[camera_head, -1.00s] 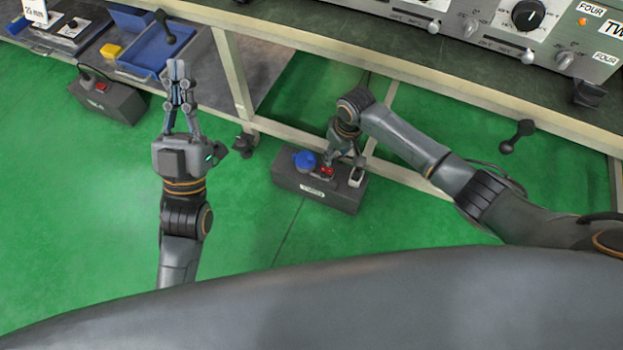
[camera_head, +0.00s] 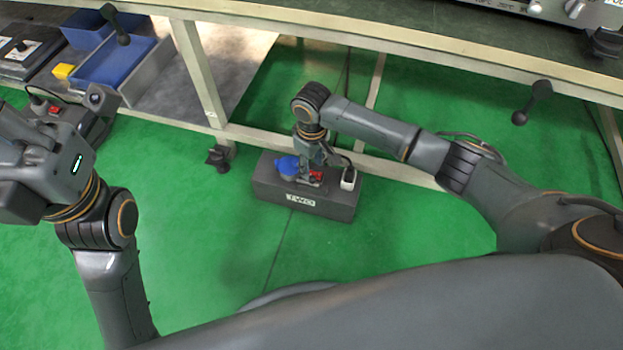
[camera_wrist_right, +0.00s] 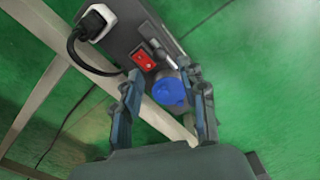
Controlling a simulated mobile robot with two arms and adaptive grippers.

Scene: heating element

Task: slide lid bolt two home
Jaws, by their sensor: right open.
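The dark grey box marked TWO (camera_head: 335,205) stands on the green floor below the bench. My right gripper (camera_head: 313,168) points down at the box top. In the right wrist view, its open fingers stand apart, with the blue lid (camera_wrist_right: 170,94) showing between them, nearer the right finger.
Another dark box with a red switch (camera_head: 54,109) stands at the left, partly behind my left arm. A bench leg (camera_head: 197,75) and a lower rail (camera_head: 400,176) are close behind box TWO. Blue trays (camera_head: 112,70) lie at upper left. The floor in front is clear.

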